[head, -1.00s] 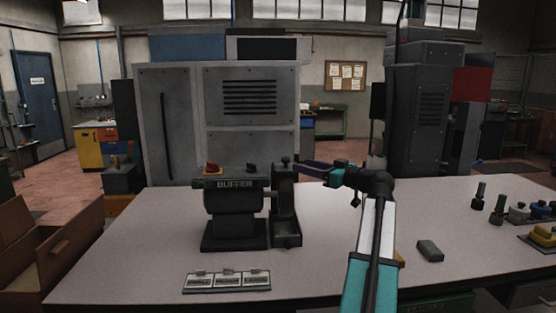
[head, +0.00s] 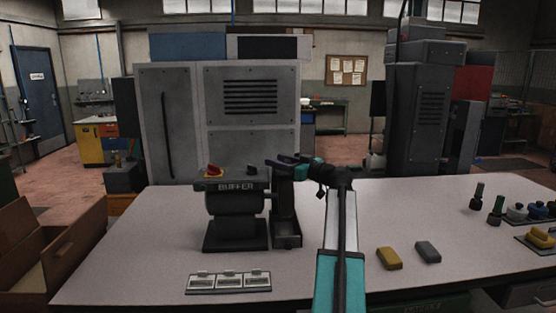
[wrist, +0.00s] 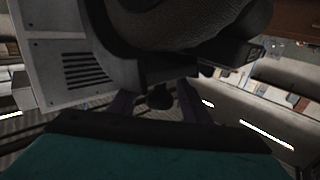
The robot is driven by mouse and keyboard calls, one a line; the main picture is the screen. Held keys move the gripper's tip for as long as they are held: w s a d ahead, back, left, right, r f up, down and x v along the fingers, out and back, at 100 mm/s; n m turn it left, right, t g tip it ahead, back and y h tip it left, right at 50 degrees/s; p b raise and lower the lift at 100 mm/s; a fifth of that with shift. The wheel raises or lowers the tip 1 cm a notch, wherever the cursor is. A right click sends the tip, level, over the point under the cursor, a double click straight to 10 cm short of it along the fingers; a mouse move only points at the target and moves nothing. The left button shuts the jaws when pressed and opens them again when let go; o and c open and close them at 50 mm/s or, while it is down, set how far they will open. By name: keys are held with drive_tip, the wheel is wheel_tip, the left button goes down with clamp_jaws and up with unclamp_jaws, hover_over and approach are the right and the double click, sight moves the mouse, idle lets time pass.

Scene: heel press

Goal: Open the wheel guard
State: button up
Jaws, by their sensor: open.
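The buffer (head: 236,213) is a dark grey machine on the bench, with its name on the front. The wheel guard (head: 284,212) is the tall dark housing on its right side; its top is partly hidden by my gripper (head: 279,164). In the wrist view, my gripper (wrist: 158,104) is open, with one dark finger on each side of a small dark knob (wrist: 159,97). I cannot tell whether the fingers touch the knob. A large dark rounded wheel (wrist: 205,25) fills the top of the wrist view, beside the dark guard edge.
A red knob on a yellow plate (head: 213,171) and a dark knob sit on top of the buffer. Three labelled cards (head: 229,282) lie in front. A yellow block (head: 389,258) and a grey block (head: 428,252) lie to the right. An open cardboard box (head: 65,250) stands left.

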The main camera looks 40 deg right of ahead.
drive_tip(key=shift+w, duration=0.3)
clamp_jaws()
drive_tip(key=shift+d+r, duration=0.1)
drive_tip(key=shift+d, duration=0.05)
